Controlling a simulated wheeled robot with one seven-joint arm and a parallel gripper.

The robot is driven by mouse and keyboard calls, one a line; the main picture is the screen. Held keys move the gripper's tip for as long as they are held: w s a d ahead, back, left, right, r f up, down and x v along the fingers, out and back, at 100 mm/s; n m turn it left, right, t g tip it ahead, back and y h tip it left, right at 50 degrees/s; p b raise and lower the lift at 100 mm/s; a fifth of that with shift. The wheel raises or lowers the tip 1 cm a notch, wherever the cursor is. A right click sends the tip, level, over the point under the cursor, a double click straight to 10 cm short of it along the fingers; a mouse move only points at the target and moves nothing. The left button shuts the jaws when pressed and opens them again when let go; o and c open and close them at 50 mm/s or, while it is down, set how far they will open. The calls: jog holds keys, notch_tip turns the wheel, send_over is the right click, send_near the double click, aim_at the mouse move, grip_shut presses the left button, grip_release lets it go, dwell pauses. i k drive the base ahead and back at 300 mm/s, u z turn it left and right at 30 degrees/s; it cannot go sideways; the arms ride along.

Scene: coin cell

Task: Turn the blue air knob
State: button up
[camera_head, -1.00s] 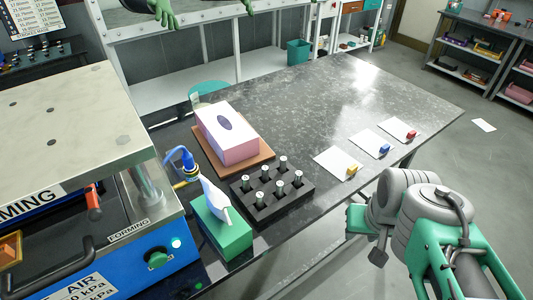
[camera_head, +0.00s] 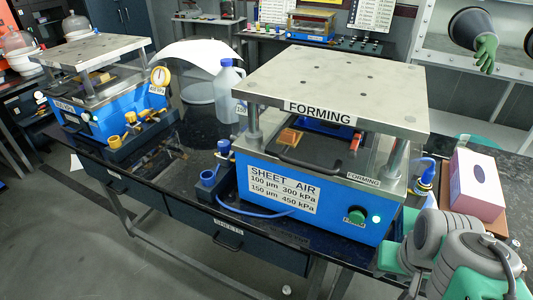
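The FORMING press (camera_head: 300,185) is a blue box with a metal top plate and a "SHEET AIR" label (camera_head: 283,189) listing kPa values. At its left stands a small blue and yellow fitting (camera_head: 224,148), with a blue cup-like part (camera_head: 208,178) on a dark block and a blue hose (camera_head: 255,213) in front of the press. I cannot tell for certain which blue part is the air knob. A green knob (camera_head: 356,215) is on the press front, beside a lit light. My arm is at the lower right, apart from these fittings; its gripper fingers do not show.
A second blue press (camera_head: 100,100) with a gauge (camera_head: 160,77) and yellow valves stands at the left. A plastic bottle (camera_head: 227,92) stands between the presses. A tissue box (camera_head: 474,184) is at the right. Open floor lies in front of the bench.

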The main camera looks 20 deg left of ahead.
aim_at(223, 145)
jog(key=u, duration=0.45)
jog(key=k, duration=0.45)
jog(key=u, duration=0.85)
jog(key=i, duration=0.35)
jog(key=u, duration=0.95)
jog(key=i, duration=0.7)
jog(key=u, duration=0.4)
jog(key=i, duration=1.15)
jog(key=z, duration=0.3)
